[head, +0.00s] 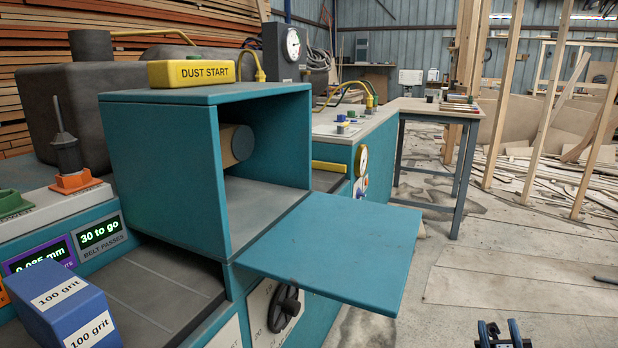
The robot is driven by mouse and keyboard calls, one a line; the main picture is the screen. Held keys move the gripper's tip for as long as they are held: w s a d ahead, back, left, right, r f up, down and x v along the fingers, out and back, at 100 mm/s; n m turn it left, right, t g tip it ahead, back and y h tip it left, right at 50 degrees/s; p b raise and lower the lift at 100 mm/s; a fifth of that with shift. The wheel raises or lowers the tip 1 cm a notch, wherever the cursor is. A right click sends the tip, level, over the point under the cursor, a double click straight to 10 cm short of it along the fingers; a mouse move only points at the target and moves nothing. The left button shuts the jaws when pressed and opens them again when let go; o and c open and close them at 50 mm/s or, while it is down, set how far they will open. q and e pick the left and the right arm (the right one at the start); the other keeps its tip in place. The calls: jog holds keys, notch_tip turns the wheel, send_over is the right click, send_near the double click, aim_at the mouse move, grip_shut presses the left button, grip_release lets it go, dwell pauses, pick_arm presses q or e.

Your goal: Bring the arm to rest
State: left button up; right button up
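My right gripper (499,328) shows at the bottom edge of the head view, right of centre. Its two dark fingertips stand apart, with nothing seen between them. It is in front of bare floor, to the right of and lower in the picture than the teal flap (345,245). The rest of my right arm is out of the picture. My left gripper is not in view.
A teal machine hood (165,165) stands open, its flap sticking out towards the right. A handwheel (285,308) is below the flap. A blue 100 grit block (60,305) is at lower left.

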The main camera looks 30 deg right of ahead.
jog(key=w+a+r+m+g+h+p, duration=0.1)
jog(key=a+r+m+g+h+p, duration=0.2)
jog(key=m+h+p, duration=0.5)
jog(key=a+r+m+g+h+p, duration=0.2)
jog(key=a+m+h+p, duration=0.25)
jog(key=m+h, duration=0.6)
pick_arm(q)
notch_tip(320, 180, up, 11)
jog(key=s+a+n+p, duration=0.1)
jog(key=p, duration=0.6)
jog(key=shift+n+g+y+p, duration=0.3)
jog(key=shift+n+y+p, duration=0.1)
pick_arm(e)
jog(key=s+a+f+m+g+y, duration=0.1)
jog(key=s+a+f+m+g, duration=0.1)
jog(key=s+a+g, duration=0.3)
jog(key=s+a+f+m+g+y, duration=0.2)
jog(key=s+a+f+g, duration=0.2)
jog(key=s+a, duration=0.6)
jog(key=shift+s+a+g, duration=0.15)
jog(key=shift+a+g, duration=0.65)
jog(key=shift+g, duration=0.1)
